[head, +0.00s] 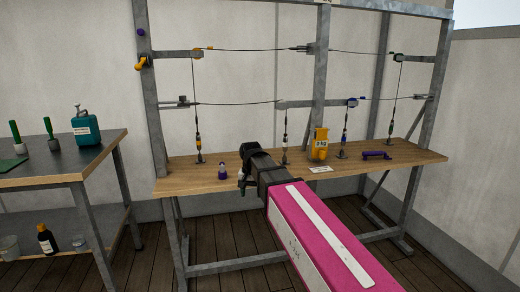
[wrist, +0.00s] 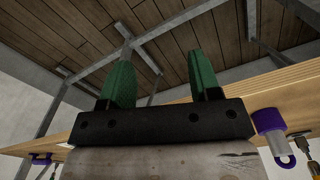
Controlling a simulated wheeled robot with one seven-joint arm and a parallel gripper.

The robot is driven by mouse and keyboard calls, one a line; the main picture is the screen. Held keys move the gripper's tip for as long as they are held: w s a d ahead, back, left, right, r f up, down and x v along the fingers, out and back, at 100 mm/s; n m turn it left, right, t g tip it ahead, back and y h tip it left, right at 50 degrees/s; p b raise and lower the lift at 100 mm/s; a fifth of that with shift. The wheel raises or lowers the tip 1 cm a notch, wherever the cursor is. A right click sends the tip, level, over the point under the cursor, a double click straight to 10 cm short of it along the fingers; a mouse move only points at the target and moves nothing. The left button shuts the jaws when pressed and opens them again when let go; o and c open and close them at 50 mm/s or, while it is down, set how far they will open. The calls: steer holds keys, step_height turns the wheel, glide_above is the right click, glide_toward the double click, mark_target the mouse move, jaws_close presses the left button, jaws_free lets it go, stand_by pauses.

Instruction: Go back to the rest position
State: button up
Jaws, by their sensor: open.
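My gripper (wrist: 163,75) shows in the wrist view with two green fingers apart and nothing between them. In the head view my pink arm reaches from the lower right to the wooden bench (head: 190,180), with its dark end (head: 243,178) near the bench's front edge. The fingertips are hard to make out there. A small purple and grey fitting (head: 222,172) stands on the bench just left of my gripper. What looks like the same fitting (wrist: 272,133), with a ring, is to the right of the gripper in the wrist view.
A steel frame (head: 153,100) with wires and hanging fittings rises over the bench. A yellow device (head: 320,145) and a purple handle (head: 376,155) are on the bench to the right. A dark side table (head: 60,167) with a teal can (head: 85,129) stands left.

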steer(key=s+d+f, duration=0.6)
steer(key=d+f, duration=0.5)
steer(key=s+d+f+n, duration=0.1)
steer(key=s+d+f, duration=0.5)
steer(key=d+f, duration=0.5)
steer(key=shift+d, duration=0.25)
steer(key=shift+s, duration=0.1)
